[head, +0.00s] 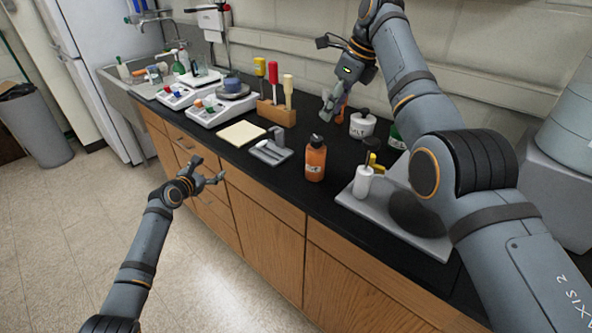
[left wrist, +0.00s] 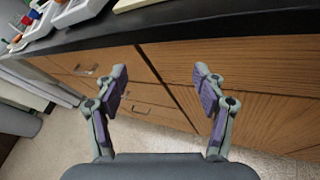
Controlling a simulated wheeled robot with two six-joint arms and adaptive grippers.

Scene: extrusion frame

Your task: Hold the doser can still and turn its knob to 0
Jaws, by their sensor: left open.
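A white can with dark lettering that looks like SALT and a dark top (head: 362,124) stands upright at the back of the black counter; I take it for the doser can. Its knob is too small to read. My right gripper (head: 328,108) hangs over the counter just left of the can, apart from it; its jaws are too small to judge. An orange thing (head: 342,108) shows beside that gripper, partly hidden. My left gripper (head: 211,170) is open and empty in front of the cabinets, below the counter edge. Its open fingers also show in the left wrist view (left wrist: 160,82).
An orange bottle (head: 316,160) stands near the front edge. A grey tray (head: 432,243) with a white bottle (head: 362,182) lies to the right. A wooden block (head: 277,114) with colored handles, a yellow pad (head: 242,133) and scales (head: 215,111) stand left.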

